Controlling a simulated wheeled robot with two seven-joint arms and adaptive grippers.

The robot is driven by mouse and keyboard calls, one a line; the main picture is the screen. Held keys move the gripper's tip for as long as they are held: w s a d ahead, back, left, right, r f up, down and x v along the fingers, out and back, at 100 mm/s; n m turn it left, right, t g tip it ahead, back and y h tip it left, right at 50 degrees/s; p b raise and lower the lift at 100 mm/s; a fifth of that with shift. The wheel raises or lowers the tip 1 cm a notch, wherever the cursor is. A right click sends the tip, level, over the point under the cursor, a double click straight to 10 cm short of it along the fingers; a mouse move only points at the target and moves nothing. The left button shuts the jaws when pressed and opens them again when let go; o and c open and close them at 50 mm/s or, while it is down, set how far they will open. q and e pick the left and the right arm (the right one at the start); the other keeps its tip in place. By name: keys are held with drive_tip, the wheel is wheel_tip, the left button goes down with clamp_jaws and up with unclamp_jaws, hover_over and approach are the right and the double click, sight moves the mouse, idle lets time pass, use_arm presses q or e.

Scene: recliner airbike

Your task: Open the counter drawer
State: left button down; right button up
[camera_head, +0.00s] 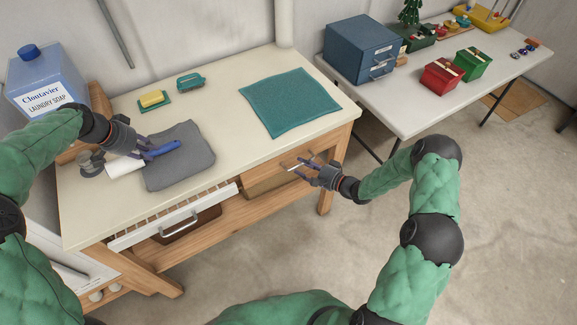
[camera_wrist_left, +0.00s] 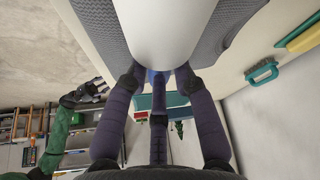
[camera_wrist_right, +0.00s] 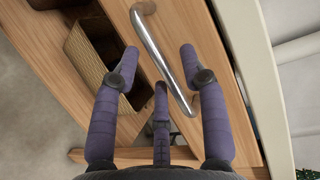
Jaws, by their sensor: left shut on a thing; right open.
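The counter (camera_head: 215,95) stands in front of me. At its right end is a wooden drawer front with a metal bar handle (camera_wrist_right: 165,55). My right gripper (camera_head: 306,166) is open at this handle. In the right wrist view the bar runs between the spread fingers (camera_wrist_right: 159,54), which are not closed on it. That drawer looks shut. Further left, a white front panel (camera_head: 160,222) with its own metal handle juts out under the counter top. My left gripper (camera_head: 112,158) is shut on a white roller (camera_wrist_left: 165,30) with a blue handle, above the counter.
A grey cloth (camera_head: 185,170), a teal mat (camera_head: 290,102), a yellow sponge (camera_head: 152,98) and a teal brush (camera_head: 190,81) lie on the counter. A laundry soap jug (camera_head: 45,75) is at left. A basket (camera_wrist_right: 87,50) sits below the drawer.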

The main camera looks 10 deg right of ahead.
use_arm(q)
drive_tip(key=shift+f, duration=0.1)
use_arm(e)
drive_tip(key=shift+x, duration=0.8)
drive_tip(key=shift+c, duration=0.3)
clamp_jaws()
drive_tip(key=shift+s, duration=0.1)
